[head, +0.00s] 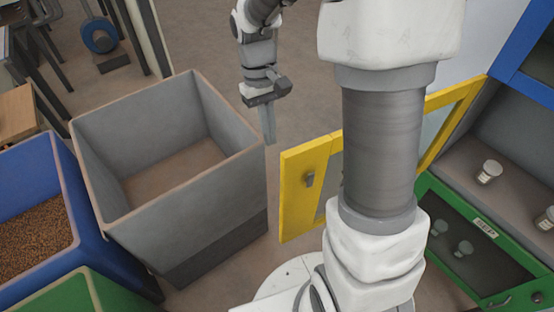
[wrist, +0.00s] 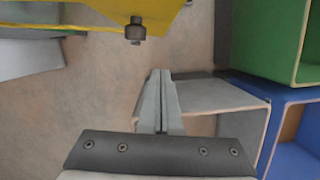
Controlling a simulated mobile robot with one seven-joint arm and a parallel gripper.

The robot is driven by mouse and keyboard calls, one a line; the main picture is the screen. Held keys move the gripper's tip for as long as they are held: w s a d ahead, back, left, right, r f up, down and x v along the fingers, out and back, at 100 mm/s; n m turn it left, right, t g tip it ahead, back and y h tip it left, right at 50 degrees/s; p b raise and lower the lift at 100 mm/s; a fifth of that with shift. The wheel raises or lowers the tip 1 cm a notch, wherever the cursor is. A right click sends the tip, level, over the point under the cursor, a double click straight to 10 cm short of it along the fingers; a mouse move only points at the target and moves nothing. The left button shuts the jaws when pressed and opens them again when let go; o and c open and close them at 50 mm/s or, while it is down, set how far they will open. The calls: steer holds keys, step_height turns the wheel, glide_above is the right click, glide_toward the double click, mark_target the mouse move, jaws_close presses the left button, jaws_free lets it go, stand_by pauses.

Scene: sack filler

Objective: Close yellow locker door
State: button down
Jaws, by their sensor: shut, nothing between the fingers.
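The yellow locker door (head: 296,196) has a yellow frame around a clear pane. It stands open, swung out from the locker at the right, and my arm hides its middle in the head view. A small dark handle (head: 310,179) sits near its free edge. My gripper (head: 270,140) is shut and empty, pointing down left of that edge, apart from the door. In the wrist view the shut fingertips (wrist: 160,72) are below the handle (wrist: 135,30), and the yellow door (wrist: 85,12) crosses the top.
A grey bin (head: 235,205) stands left of the door, close to my gripper. A blue bin (head: 70,190) of brown grains and a green bin (head: 85,295) are farther left. A green-framed door (head: 440,195) is below; blue frame (head: 510,55) above.

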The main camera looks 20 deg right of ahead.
mark_target(282, 176)
steer(key=shift+s+d+f+p, duration=0.1)
steer(key=shift+s+d+f, duration=0.05)
steer(key=shift+s+f, duration=1.05)
steer(key=shift+s+d+f+p, duration=0.1)
steer(key=shift+s+f, duration=0.75)
steer(key=shift+f, duration=0.7)
steer(key=shift+s+d+f+p, duration=0.1)
steer(key=shift+s+d+f, duration=0.05)
steer(key=shift+s+f, duration=1.05)
steer(key=shift+w+f, duration=0.1)
steer(key=shift+f, duration=0.05)
